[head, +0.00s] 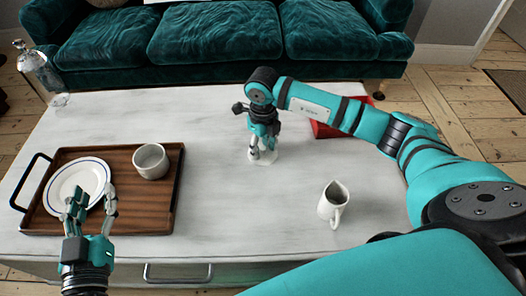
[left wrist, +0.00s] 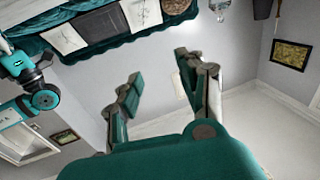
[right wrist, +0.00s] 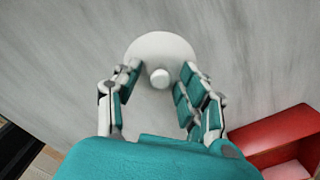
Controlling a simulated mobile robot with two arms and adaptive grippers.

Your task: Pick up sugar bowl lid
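The sugar bowl lid (right wrist: 160,48) shows in the right wrist view as a white disc with a round knob (right wrist: 160,78). In the head view a white edge (head: 262,159) of it shows below my right gripper (head: 262,150), on the white table. My right gripper (right wrist: 158,84) points down over it, with its fingers apart on either side of the knob and a gap on both sides. I cannot tell whether a bowl is under the lid. My left gripper (head: 92,198) is open and empty, raised in front of the tray; it also shows in the left wrist view (left wrist: 158,75).
A wooden tray (head: 120,222) at the left holds a blue-rimmed plate (head: 75,180) and a white cup (head: 151,161). A white creamer (head: 333,202) stands front right. A red box (head: 325,130) lies behind my right arm. A glass bottle (head: 32,62) stands back left.

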